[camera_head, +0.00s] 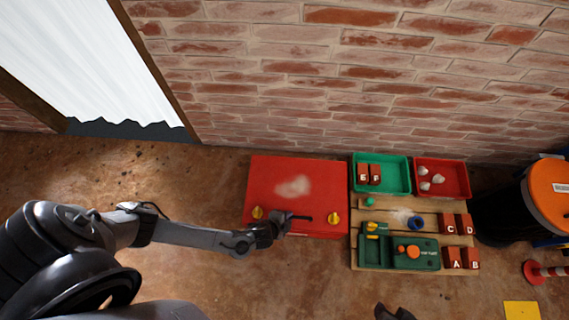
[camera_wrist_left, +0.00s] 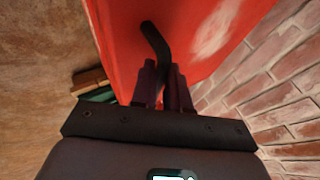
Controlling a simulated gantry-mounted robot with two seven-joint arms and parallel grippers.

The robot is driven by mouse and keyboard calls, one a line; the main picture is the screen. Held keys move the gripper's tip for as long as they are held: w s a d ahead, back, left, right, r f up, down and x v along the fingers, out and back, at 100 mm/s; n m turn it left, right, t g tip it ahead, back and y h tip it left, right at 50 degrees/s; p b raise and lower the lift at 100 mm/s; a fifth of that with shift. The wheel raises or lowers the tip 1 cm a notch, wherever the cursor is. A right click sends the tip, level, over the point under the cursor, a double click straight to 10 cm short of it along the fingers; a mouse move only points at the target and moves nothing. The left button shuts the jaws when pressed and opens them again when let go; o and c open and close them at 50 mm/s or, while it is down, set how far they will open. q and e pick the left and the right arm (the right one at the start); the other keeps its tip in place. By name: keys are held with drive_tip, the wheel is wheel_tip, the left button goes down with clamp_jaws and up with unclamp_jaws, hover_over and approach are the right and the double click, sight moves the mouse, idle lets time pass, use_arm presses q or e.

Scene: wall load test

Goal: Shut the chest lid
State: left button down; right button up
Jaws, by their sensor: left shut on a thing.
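The red chest (camera_head: 315,177) stands on the floor against the brick wall, its lid top showing a pale worn patch and two yellow latches near the front edge. The lid looks flat from above; I cannot tell whether a gap remains under it. My left gripper (camera_head: 283,222) is at the lid's front edge, shut on the black handle (camera_head: 302,217). In the left wrist view the fingers (camera_wrist_left: 164,88) close around the lower end of the handle (camera_wrist_left: 155,40), beside the red lid (camera_wrist_left: 205,35). A dark tip at the bottom edge seems to be my right gripper (camera_head: 395,313); its jaws are unclear.
An orange-topped drum (camera_head: 549,194) stands far right. Floor in front of the chest is clear.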

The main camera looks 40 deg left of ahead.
use_arm(q)
drive_tip(key=shift+s+f, duration=0.75)
drive_tip(key=shift+s, duration=0.1)
use_arm(e)
drive_tip(key=shift+s+d+f, duration=0.1)
drive_tip(key=shift+f, duration=0.05)
use_arm(q)
drive_tip(key=c, duration=1.4)
unclamp_jaws()
drive_tip(key=shift+d, duration=0.2)
drive_tip(key=shift+o, duration=1.4)
drive_tip(key=shift+s+d, duration=0.15)
drive_tip(key=shift+d, duration=0.05)
drive_tip(key=shift+r+p, duration=0.3)
drive_tip(key=shift+r, duration=0.05)
drive_tip(key=p+v, duration=0.6)
drive_tip(key=v, duration=0.4)
drive_tip(key=shift+w+a+r, duration=0.2)
drive_tip(key=shift+w+r, duration=0.1)
drive_tip(key=shift+r, duration=0.1)
use_arm(e)
wheel_tip(320, 180, up, 7)
drive_tip(key=shift+s+d, duration=0.3)
drive_tip(key=shift+s, duration=0.15)
use_arm(q)
drive_tip(key=shift+w, duration=0.1)
use_arm(e)
drive_tip(key=shift+w+d, duration=0.1)
